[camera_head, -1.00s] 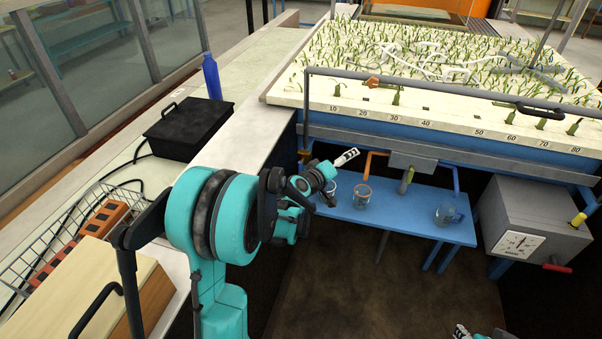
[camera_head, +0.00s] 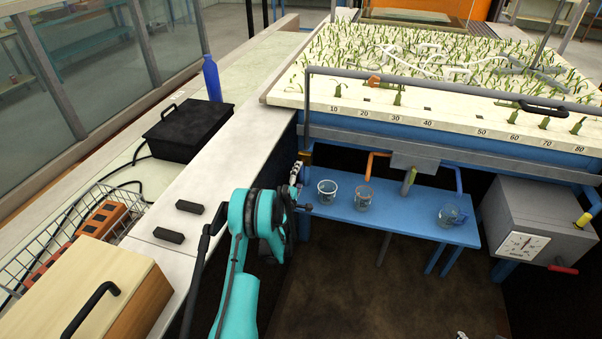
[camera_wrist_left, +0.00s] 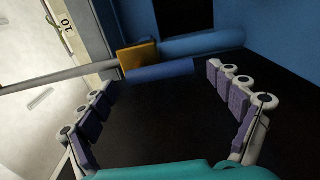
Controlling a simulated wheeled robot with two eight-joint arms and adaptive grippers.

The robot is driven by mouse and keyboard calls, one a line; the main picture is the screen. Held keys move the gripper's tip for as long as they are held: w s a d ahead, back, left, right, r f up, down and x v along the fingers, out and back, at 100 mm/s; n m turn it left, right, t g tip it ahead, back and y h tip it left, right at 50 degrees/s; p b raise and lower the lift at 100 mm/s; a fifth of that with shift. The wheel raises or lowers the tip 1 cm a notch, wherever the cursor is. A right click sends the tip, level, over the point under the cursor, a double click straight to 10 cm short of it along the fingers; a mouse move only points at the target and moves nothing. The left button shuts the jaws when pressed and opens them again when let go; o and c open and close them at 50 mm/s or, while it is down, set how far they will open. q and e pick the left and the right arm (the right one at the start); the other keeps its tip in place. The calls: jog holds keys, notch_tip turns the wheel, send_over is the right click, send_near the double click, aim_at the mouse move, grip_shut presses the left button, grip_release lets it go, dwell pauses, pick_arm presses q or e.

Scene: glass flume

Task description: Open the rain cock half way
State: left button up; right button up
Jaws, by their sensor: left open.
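A cock with a brass-yellow body (camera_head: 306,157) sits low on the upright grey pipe at the bed's front left corner. I take it for the rain cock. In the left wrist view its body (camera_wrist_left: 138,60) joins the grey pipe, and a blue bar (camera_wrist_left: 160,72), seemingly its lever, runs right from it. How far it is turned I cannot tell. My left gripper (camera_head: 296,174) is just below the cock. In the left wrist view the gripper (camera_wrist_left: 170,105) has its fingers wide apart, with nothing between them; the cock is beyond the tips.
Beakers (camera_head: 327,191) and a jug (camera_head: 449,215) stand on the blue bench (camera_head: 405,222) under the planted bed (camera_head: 440,105). A grey box with a dial (camera_head: 530,220) hangs at right. A pale ledge (camera_head: 215,190) borders my left arm. The floor in front is clear.

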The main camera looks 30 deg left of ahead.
aim_at(301, 173)
pick_arm(q)
jog(key=shift+b+x, duration=0.3)
jog(key=shift+x, duration=1.25)
jog(key=shift+d, duration=0.1)
jog(key=c, duration=1.7)
jog(key=n, duration=0.1)
jog(key=d+n, duration=0.1)
jog(key=n, duration=0.1)
jog(key=shift+w, duration=0.1)
jog(key=shift+w+d+r+n, duration=0.1)
jog(key=shift+d+r+n, duration=0.05)
jog(key=shift+n, duration=0.8)
jog(key=shift+d+r+n, duration=0.1)
jog(key=shift+d+n, duration=0.05)
jog(key=shift+n, duration=0.8)
